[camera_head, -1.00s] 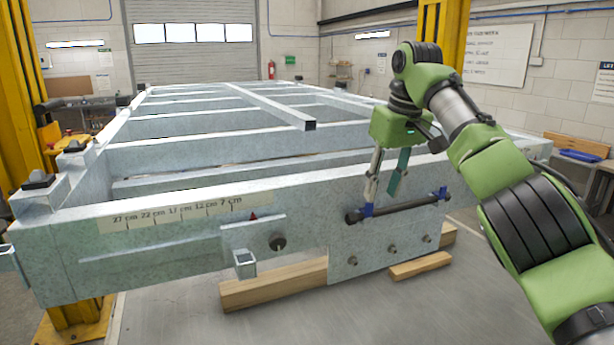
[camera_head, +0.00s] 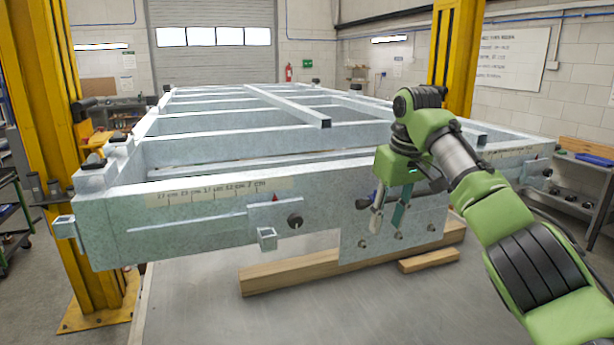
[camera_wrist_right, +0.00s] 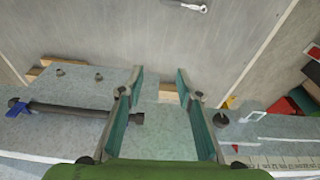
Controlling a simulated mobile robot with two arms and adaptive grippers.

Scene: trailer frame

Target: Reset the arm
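My right gripper (camera_head: 387,224) is in front of the grey trailer frame's (camera_head: 215,222) near side, fingers pointing down. In the right wrist view it (camera_wrist_right: 160,70) is open, with a clear gap between its two teal-padded fingers. A dark bar (camera_wrist_right: 75,110) with a blue holder (camera_wrist_right: 17,107) runs along the frame there, and its end lies by the left finger; nothing is seen gripped. In the head view the gripper hides much of the bar (camera_head: 428,187). My left gripper is not in view.
Wooden beams (camera_head: 290,272) lie under the frame's near side. Yellow posts (camera_head: 458,50) stand at both sides. A bench with parts (camera_head: 570,195) is at the right. The grey surface (camera_head: 230,318) in front is clear. A tool (camera_wrist_right: 192,5) lies at the wrist view's top.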

